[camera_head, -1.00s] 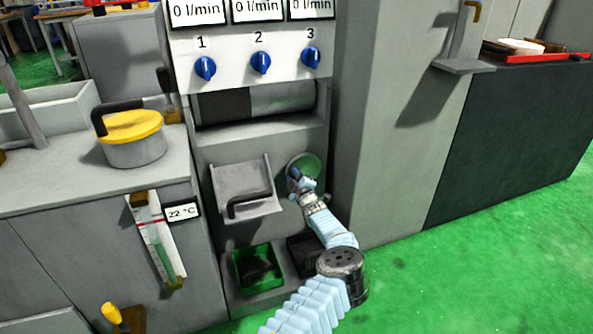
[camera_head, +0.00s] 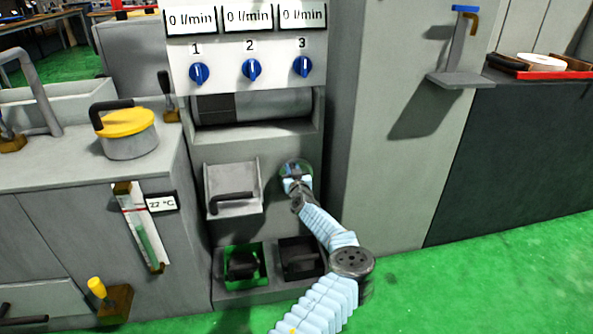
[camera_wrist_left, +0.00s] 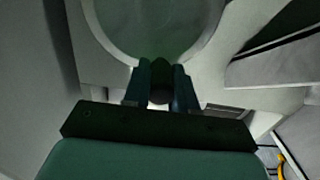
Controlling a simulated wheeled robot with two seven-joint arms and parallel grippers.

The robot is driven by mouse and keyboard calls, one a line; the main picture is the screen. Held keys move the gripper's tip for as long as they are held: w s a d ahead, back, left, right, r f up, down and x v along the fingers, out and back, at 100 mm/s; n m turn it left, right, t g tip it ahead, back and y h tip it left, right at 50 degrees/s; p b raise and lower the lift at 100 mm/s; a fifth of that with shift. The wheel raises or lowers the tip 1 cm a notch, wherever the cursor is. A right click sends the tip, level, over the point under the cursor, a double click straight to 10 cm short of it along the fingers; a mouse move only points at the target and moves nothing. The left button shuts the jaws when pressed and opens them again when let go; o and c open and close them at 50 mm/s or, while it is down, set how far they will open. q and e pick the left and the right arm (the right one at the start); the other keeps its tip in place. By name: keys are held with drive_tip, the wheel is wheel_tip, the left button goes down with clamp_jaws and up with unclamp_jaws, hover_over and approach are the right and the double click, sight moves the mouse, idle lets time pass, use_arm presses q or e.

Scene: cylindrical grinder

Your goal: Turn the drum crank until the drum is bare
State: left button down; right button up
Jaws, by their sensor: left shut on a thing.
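The drum (camera_head: 270,107) lies behind a wide opening below the numbered knobs. Its left part is dark and its right part is lighter grey. The drum crank is a round greenish disc (camera_head: 294,166) on the front panel, lower right of the drum. My left gripper (camera_head: 296,185) is at the lower part of this disc, shut on the crank handle. In the left wrist view the two fingers (camera_wrist_left: 161,88) close around a dark round handle (camera_wrist_left: 160,96), with the disc (camera_wrist_left: 155,25) just beyond. The gripper mostly hides the handle in the head view. My right gripper is not in view.
A grey chute with a black handle (camera_head: 233,197) is left of the crank. Below are a green-framed bin (camera_head: 242,264) and a dark bin (camera_head: 300,258). A grey cabinet wall (camera_head: 375,170) stands close on the right. Green floor (camera_head: 480,280) is clear at lower right.

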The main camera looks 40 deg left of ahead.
sight(299, 162)
use_arm(q)
drive_tip(key=shift+w+d+r+m+b, duration=0.1)
drive_tip(key=shift+w+d+m+b, duration=0.2)
drive_tip(key=shift+m, duration=0.6)
drive_tip(key=shift+w+d+r+m+b, duration=0.1)
drive_tip(key=shift+w+d+m+b, duration=0.3)
drive_tip(key=shift+m, duration=0.6)
drive_tip(key=shift+w+d+r+m+b, duration=0.15)
drive_tip(key=shift+w+m+b, duration=0.3)
drive_tip(key=shift+m, duration=0.55)
drive_tip(key=shift+d+f, duration=0.1)
drive_tip(key=c, duration=0.9)
unclamp_jaws()
drive_tip(key=shift+f, duration=0.1)
drive_tip(key=shift+s+d, duration=0.25)
drive_tip(key=shift+d, duration=0.2)
drive_tip(key=p+v, duration=0.1)
drive_tip(key=v, duration=1.1)
drive_tip(key=shift+s+d+p, duration=0.2)
drive_tip(key=shift+s+p, duration=0.15)
drive_tip(key=shift+p, duration=0.05)
